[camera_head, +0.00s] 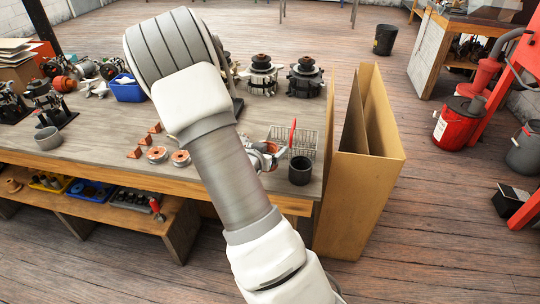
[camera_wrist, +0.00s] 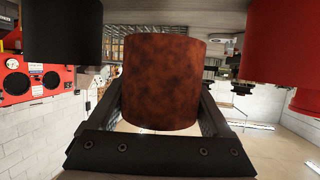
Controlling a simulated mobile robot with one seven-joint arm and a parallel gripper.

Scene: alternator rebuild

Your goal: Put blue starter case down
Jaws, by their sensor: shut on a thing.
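My gripper (camera_wrist: 160,105) is shut on a rust-brown cylinder in the wrist view. The cylinder (camera_wrist: 163,80) fills the middle of that view, with a dark finger on each side. It looks mottled brown, and I see no blue on it. In the head view my own arm covers the middle of the workbench (camera_head: 85,150), and my gripper and the held cylinder are hidden. I see no blue starter case standing on the bench.
A blue bin (camera_head: 128,92), pulley-topped parts (camera_head: 262,75), small copper-coloured parts (camera_head: 157,154), a wire basket (camera_head: 305,138) and a dark cup (camera_head: 300,170) stand on the bench. A tall cardboard box (camera_head: 375,190) stands at its right end. Some bare bench shows at left.

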